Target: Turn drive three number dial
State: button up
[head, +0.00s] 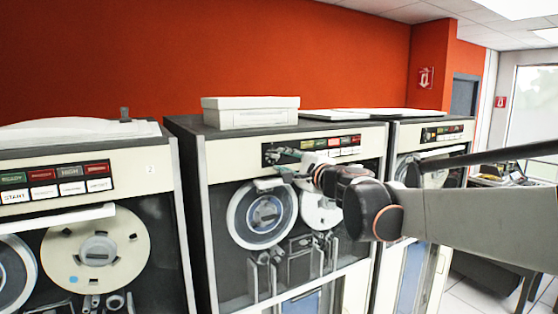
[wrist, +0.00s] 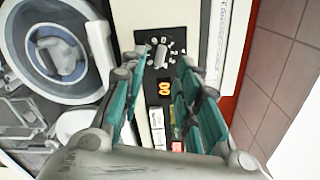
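The number dial (wrist: 159,52) is a small pale knob on a black square plate with numbers around it. It sits at the end of the control panel (head: 345,142) of the middle tape drive (head: 225,165). My gripper (wrist: 157,70) is open, with its two teal fingers spread to either side of the dial in the wrist view. The fingers look apart from the knob; the exact depth is hard to tell. In the head view my gripper (head: 282,166) is in front of the panel's left end and partly covers it. No drive number is readable on this drive.
A second drive (head: 162,170) marked 2 stands at the left, and another (head: 440,128) at the right. Tape reels (head: 262,215) lie below the panel. A white box (head: 250,112) rests on top. An amber display (wrist: 164,88) and buttons lie between my fingers.

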jog(key=v, duration=0.6)
jog(key=shift+s+d, duration=0.2)
jog(key=shift+s, duration=0.15)
jog(key=s+f+n+g+b, duration=0.2)
jog(key=s+f+n+b, duration=0.3)
jog(key=f, duration=0.4)
jog(key=s+a+f+n+g+h+b, duration=0.1)
jog(key=s+f+n+g+b, duration=0.1)
jog(key=s+f+b, duration=0.6)
jog(key=s+f+n+g+b, duration=0.2)
jog(key=s+f+n, duration=0.2)
jog(key=f, duration=0.7)
jog(key=s+d+f+n+g+h+b, duration=0.1)
jog(key=s+d+f+n+h+b, duration=0.1)
jog(key=f, duration=0.6)
jog(key=s+d+f+n+g+h+b, duration=0.1)
jog(key=s+d+f+h+b, duration=0.1)
jog(key=s+d+f+b, duration=0.2)
jog(key=s+d+f+n+g+h+b, duration=0.1)
jog(key=s+d+f+b, duration=0.3)
jog(key=s+f, duration=0.6)
notch_tip(320, 180, down, 4)
jog(key=shift+r+n+h+b, duration=0.1)
jog(key=shift+n+h+b, duration=0.7)
jog(key=shift+b, duration=0.15)
jog(key=shift+a, duration=0.1)
